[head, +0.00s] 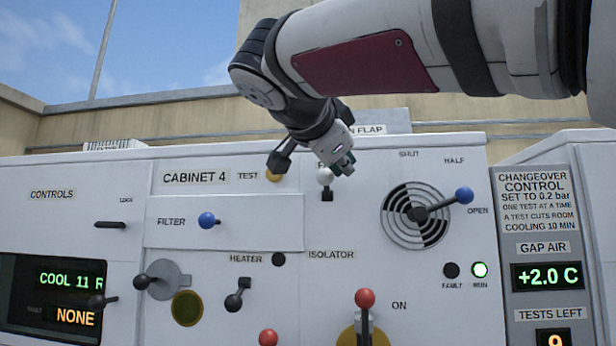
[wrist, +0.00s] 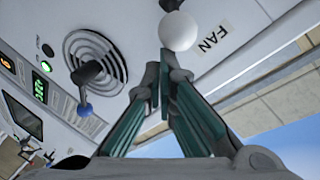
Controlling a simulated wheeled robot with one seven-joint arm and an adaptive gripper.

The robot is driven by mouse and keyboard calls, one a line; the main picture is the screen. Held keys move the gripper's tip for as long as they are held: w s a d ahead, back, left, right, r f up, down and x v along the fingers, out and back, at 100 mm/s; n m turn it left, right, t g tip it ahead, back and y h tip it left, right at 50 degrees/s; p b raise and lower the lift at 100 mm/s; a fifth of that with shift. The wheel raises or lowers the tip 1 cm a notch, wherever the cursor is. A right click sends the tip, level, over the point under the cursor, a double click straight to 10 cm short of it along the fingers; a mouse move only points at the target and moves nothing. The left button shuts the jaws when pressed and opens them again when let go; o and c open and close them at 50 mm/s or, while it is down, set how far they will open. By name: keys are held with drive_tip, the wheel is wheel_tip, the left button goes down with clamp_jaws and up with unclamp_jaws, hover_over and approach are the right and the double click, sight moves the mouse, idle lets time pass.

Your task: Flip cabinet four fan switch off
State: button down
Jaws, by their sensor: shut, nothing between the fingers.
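The cabinet 4 fan switch (head: 325,176) is a small lever with a white ball tip. In the head view the ball stands above its dark base, so the lever points up. The white ball is large in the wrist view (wrist: 178,31), beside the printed label FAN (wrist: 213,41). My gripper (head: 343,163) is by the ball in the head view and covers most of the label there. In the wrist view my gripper's fingertips (wrist: 162,72) are together and empty, just below the ball in the picture. I cannot tell whether they touch it.
The flap lever (head: 464,195) with a blue ball crosses a round vent on the right. A yellow test button (head: 273,174) is left of the fan switch. The filter knob (head: 207,220), heater lever (head: 237,294) and red isolator lever (head: 365,299) sit lower.

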drive_tip(key=shift+s+a+f+m+t+h+b, duration=0.1)
drive_tip(key=shift+s+f+m+t+h+b, duration=0.35)
drive_tip(key=shift+b, duration=2.25)
drive_tip(key=shift+w+f+n+t+h+b, duration=0.15)
drive_tip(key=shift+f+t+b, duration=0.55)
drive_tip(key=shift+b, duration=2)
drive_tip(key=shift+s+a+f+m+t+h+b, duration=0.1)
drive_tip(key=shift+f+m+t+h+b, duration=0.35)
drive_tip(key=shift+b, duration=2.25)
drive_tip(key=shift+d+f+m+t+h+b, duration=0.1)
drive_tip(key=shift+f+m+t+h+b, duration=0.55)
drive_tip(key=shift+b, duration=2.6)
drive_tip(key=shift+f+n+t+b, duration=0.3)
drive_tip(key=shift+f+t+b, duration=0.3)
drive_tip(key=shift+b, duration=0.65)
drive_tip(key=shift+f+b, duration=0.15)
drive_tip(key=shift+b, duration=0.55)
